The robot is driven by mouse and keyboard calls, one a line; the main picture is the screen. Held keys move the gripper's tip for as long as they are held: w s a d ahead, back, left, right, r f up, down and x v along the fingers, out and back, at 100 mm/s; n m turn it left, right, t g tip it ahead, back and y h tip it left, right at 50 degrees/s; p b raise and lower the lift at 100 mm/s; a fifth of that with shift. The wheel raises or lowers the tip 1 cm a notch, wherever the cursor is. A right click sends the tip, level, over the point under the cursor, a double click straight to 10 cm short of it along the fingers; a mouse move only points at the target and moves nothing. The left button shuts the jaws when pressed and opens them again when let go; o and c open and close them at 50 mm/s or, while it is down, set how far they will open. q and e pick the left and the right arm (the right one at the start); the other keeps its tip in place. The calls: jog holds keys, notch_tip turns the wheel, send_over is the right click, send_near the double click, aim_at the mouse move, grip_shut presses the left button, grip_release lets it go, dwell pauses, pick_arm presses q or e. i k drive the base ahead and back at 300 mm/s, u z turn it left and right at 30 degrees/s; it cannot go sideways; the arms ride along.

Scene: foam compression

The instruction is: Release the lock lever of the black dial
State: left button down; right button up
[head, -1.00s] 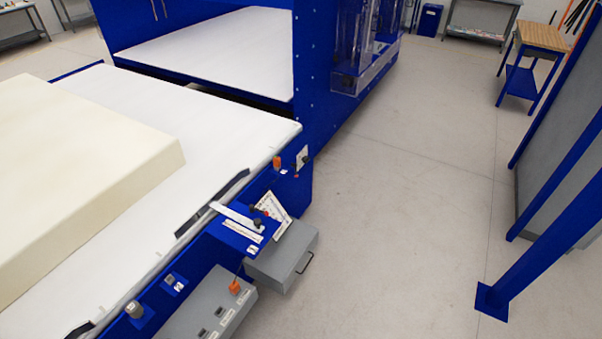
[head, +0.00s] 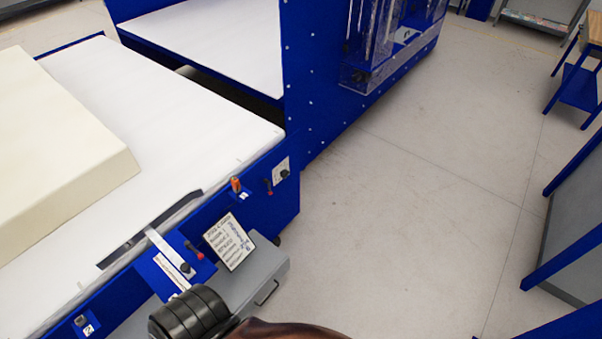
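A small black dial (head: 186,268) sits on the blue bracket at the table's front edge in the head view. A red-tipped lever (head: 196,249) is beside it. A second black dial (head: 284,173) is on a pale plate near the table's right corner, with another red-tipped lever (head: 268,187) to its left. The frames do not show whether either lever is locked. A black ribbed and brown part of my arm reaches in at the bottom, below the bracket. No fingertips of either gripper show.
A white table (head: 190,125) carries a cream foam block (head: 60,160) at the left. A printed card (head: 229,241) stands right of the bracket, above a grey box (head: 262,275) with a handle. An orange knob (head: 236,184) is on the blue edge.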

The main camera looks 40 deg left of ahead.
aim_at(265, 179)
jog(key=i, duration=3.2)
jog(key=u, duration=2.75)
